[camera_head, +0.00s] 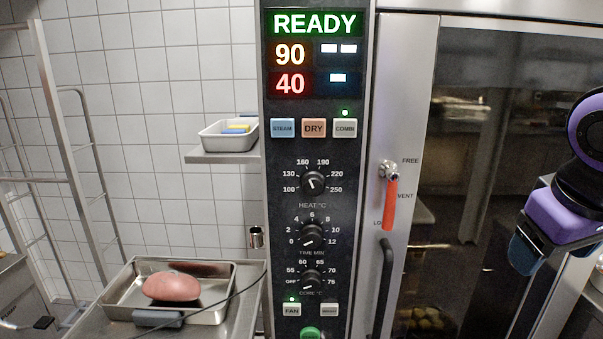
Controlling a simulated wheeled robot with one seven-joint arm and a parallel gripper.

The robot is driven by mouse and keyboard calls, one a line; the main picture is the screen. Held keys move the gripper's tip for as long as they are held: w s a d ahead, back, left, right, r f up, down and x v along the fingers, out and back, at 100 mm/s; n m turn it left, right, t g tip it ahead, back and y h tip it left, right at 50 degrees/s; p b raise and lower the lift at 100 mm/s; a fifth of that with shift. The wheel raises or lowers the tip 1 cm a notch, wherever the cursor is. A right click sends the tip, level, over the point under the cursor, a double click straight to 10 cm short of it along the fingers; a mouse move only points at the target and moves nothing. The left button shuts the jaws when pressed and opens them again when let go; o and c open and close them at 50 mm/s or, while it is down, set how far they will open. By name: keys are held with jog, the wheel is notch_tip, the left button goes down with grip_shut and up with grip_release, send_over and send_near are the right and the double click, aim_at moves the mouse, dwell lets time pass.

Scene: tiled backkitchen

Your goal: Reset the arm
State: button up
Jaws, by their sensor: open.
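My arm shows at the right edge as dark and purple links. My gripper (524,252) is at its lower end, a dark blue tip pointing down in front of the oven door's glass. It is open, and I see nothing held in it. It is well to the right of the orange-red lever (390,203) and the dark door handle (386,285), apart from both.
The oven's control panel (284,215) reads READY, 90 and 40, with green lights at COMBI and FAN. At left, a metal tray (222,314) holds a pink piece of meat (171,286) with a cable nearby. A small tray (222,142) sits on a shelf.

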jog(key=shift+s+a+r+m+t+y, duration=0.25)
jog(key=shift+r+t+y, duration=0.1)
jog(key=shift+r+y, duration=0.2)
jog(key=shift+s+a+r+m+t+y, duration=0.15)
jog(key=shift+s+r+m+t+y, duration=0.1)
jog(key=shift+r+t+y, duration=0.25)
jog(key=shift+f+g, duration=0.15)
jog(key=shift+g, duration=0.1)
